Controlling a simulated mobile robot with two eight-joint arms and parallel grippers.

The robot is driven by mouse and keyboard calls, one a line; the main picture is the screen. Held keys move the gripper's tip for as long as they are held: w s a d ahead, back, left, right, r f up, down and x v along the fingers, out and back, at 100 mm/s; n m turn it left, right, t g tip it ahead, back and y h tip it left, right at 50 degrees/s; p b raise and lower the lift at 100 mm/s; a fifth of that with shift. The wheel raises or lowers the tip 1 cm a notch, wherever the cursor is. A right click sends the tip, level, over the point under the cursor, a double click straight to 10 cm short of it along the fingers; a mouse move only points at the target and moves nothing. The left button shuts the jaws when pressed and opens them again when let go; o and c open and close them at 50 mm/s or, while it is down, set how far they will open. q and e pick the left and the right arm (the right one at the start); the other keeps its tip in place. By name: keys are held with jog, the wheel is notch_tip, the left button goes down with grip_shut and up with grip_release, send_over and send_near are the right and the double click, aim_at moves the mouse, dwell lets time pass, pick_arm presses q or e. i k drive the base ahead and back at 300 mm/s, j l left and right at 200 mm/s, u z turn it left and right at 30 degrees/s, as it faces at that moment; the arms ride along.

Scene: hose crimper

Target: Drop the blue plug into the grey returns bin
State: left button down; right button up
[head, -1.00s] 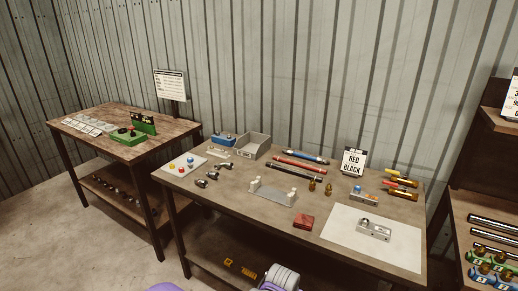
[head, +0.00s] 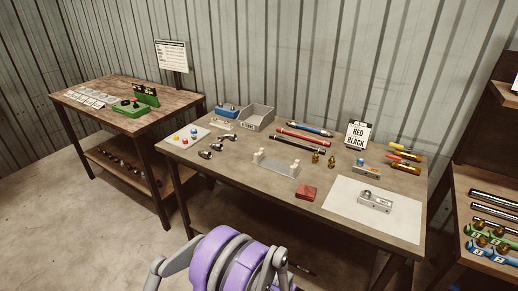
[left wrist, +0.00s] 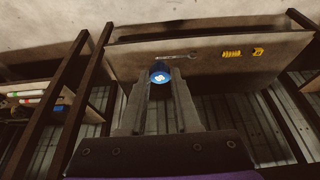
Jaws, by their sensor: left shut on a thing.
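My left gripper (left wrist: 160,88) shows in the left wrist view, shut on the blue plug (left wrist: 160,76), which has a pale mark on its round end. The plug sits between the fingertips, clear of any surface that I can see. The grey returns bin (head: 256,118) stands open-topped at the back left of the middle table in the head view. My purple arm shows at the bottom of the head view, in front of the table, but its gripper is hidden there. My right gripper is in neither view.
The middle table (head: 235,175) carries a blue-topped box (head: 227,110), a white tray of coloured pieces (head: 187,137), hoses (head: 304,134), a grey cradle (head: 276,165), a red block (head: 306,193) and a sign (head: 356,136). Bare wood lies at its front left.

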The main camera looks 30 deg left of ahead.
aim_at(255, 128)
jog(key=j, duration=0.5)
jog(key=k+j+z, duration=0.1)
jog(key=j, duration=0.35)
jog(key=j+z, duration=0.1)
jog(key=j, duration=0.4)
jog(key=k+j, duration=0.15)
jog(key=j, duration=0.3)
jog(key=j+z, duration=0.1)
jog(key=j, duration=0.4)
jog(key=k+j, duration=0.15)
jog(key=j, duration=0.3)
jog(key=k+j+z, duration=0.15)
jog(key=j, duration=0.3)
